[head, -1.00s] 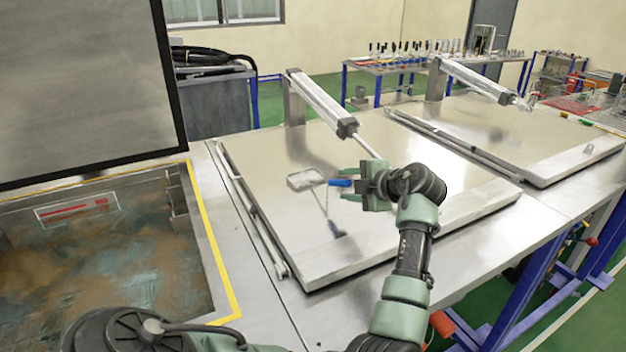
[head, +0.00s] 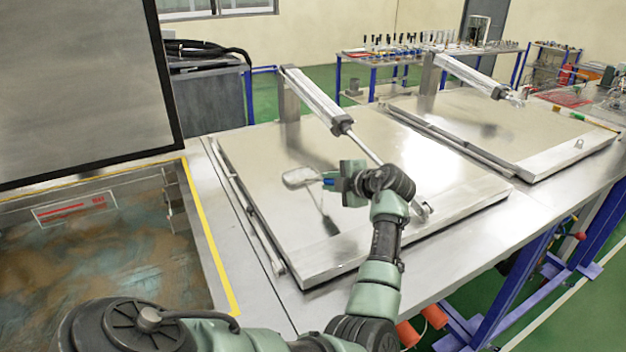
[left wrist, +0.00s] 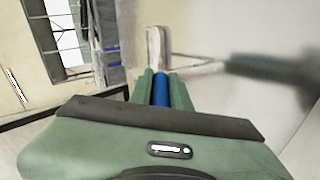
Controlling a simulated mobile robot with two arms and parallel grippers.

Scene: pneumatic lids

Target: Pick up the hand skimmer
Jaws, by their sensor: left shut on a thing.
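The hand skimmer has a pale, flat head (head: 300,177) and a blue handle (head: 328,182). It shows over the nearer closed metal lid (head: 250,165). My left gripper (head: 340,183) is shut on the blue handle, right of the head. In the left wrist view the blue handle (left wrist: 160,88) sits between the two green fingers, with the pale head (left wrist: 155,45) beyond them. A thin shape with a dark end, seemingly a shadow or reflection, shows on the lid below the skimmer. Whether the skimmer touches the lid I cannot tell. My right gripper is not in view.
A pneumatic cylinder (head: 318,100) slants down to the nearer lid, close behind my gripper. A second lid (head: 520,128) with its own cylinder (head: 468,74) lies to the right. An open tank (head: 100,240) with murky contents is at left.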

